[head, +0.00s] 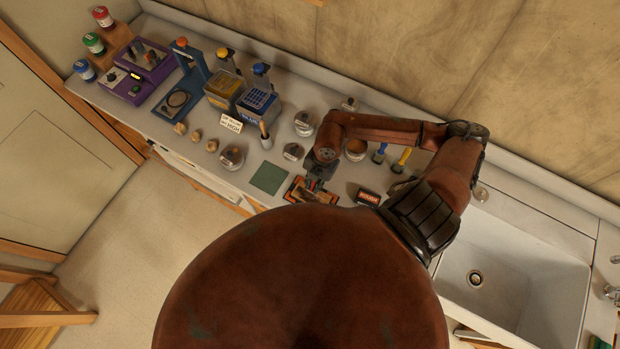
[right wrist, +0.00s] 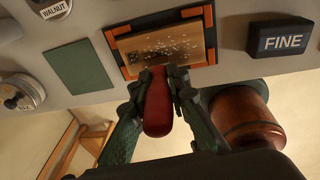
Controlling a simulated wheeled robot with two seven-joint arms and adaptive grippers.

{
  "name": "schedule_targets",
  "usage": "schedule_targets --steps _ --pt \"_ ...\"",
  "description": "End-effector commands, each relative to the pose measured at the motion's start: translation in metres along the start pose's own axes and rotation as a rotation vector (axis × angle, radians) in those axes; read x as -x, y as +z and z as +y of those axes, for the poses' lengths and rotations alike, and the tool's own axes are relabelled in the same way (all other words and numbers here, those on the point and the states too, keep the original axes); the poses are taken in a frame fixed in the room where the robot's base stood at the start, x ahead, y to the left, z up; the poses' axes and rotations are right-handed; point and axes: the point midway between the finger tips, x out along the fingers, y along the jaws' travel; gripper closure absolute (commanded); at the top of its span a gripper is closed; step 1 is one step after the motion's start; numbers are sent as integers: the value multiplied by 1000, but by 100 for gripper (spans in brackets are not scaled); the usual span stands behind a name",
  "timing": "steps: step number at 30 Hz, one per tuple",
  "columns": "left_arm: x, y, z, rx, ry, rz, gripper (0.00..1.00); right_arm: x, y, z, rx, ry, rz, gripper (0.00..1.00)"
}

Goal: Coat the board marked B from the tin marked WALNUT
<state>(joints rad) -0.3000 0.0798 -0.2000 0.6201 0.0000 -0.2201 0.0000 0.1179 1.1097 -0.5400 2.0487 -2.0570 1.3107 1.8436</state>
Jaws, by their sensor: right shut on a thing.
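A wooden board with pale specks (right wrist: 170,48) lies in a black frame with orange strips; it also shows in the head view (head: 308,193). No letter is readable on it. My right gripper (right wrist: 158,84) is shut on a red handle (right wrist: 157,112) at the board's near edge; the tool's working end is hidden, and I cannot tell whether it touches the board. In the head view this gripper (head: 316,183) is over the board. The tin marked WALNUT (right wrist: 54,9) stands beyond and left of the board, partly cut off; it appears as a tin (head: 292,152) in the head view. My left gripper is not in view.
A green mat (head: 269,178) lies left of the board, a black block marked FINE (right wrist: 283,38) right. Another tin (head: 231,158) stands farther left. An open brown-filled tin (head: 355,149), blue (head: 380,153) and yellow (head: 402,160) handled tools stand behind. A sink (head: 510,280) is right.

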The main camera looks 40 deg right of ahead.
Motion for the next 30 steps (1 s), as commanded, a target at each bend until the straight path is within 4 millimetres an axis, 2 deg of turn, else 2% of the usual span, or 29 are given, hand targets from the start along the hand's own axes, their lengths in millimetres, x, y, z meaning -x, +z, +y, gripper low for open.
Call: schedule_targets --steps 30 --pt "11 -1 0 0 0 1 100 6 -1 -43 0 -2 -1 100"
